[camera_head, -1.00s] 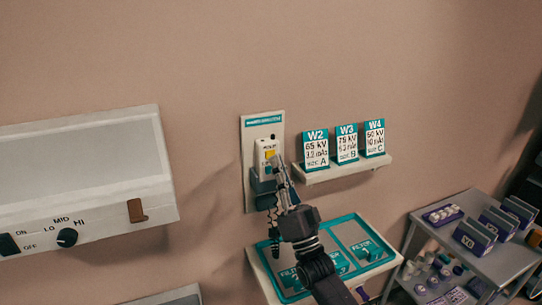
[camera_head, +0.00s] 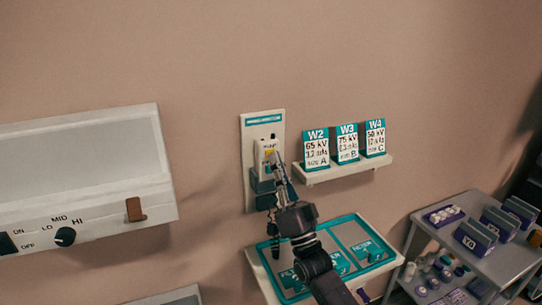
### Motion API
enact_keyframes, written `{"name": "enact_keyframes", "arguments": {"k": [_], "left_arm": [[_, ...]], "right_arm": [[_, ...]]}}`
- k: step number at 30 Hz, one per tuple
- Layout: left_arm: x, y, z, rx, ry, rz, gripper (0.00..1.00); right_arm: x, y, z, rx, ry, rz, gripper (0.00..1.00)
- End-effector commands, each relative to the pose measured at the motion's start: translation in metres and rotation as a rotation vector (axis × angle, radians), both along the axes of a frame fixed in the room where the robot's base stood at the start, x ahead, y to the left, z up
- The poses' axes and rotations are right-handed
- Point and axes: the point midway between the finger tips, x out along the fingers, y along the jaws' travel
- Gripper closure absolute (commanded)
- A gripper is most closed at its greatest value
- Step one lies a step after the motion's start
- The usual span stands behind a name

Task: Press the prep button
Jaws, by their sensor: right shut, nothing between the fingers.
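The prep button seems to be the yellow button (camera_head: 268,154) on the handset of a pale wall panel (camera_head: 249,133); the print above it is too small to read surely. My right gripper (camera_head: 274,158) is shut and empty, its fingertips at the lower part of the yellow button and partly covering it. I cannot tell whether they touch or press it. A dark teal holder (camera_head: 262,187) sits under the handset, partly hidden by my gripper. My left gripper is not in view.
A shelf (camera_head: 350,171) with cards W2, W3 and W4 is on the wall to the right. Below is a teal-edged filter tray (camera_head: 352,220). A light box (camera_head: 85,135) with knobs is at left, and a grey cart (camera_head: 498,262) stands at right.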

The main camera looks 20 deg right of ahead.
Motion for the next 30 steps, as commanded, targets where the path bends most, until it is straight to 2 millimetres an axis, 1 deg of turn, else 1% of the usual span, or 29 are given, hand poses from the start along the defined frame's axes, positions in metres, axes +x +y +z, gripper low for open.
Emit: {"name": "enact_keyframes", "arguments": {"k": [14, 22, 26, 30], "left_arm": [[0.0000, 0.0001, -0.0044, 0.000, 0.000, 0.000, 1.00], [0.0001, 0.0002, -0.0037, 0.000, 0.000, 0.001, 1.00], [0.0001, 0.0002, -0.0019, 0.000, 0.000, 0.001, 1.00], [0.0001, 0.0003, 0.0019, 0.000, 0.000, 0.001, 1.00]], "right_arm": [[0.0060, -0.0003, 0.0000, 0.000, 0.000, 0.000, 1.00], [0.0058, -0.0002, 0.0002, 0.000, 0.001, 0.000, 1.00], [0.0032, 0.0000, 0.0005, 0.000, 0.001, 0.000, 1.00], [-0.0039, 0.0006, 0.0008, 0.000, 0.001, 0.000, 1.00]]}}
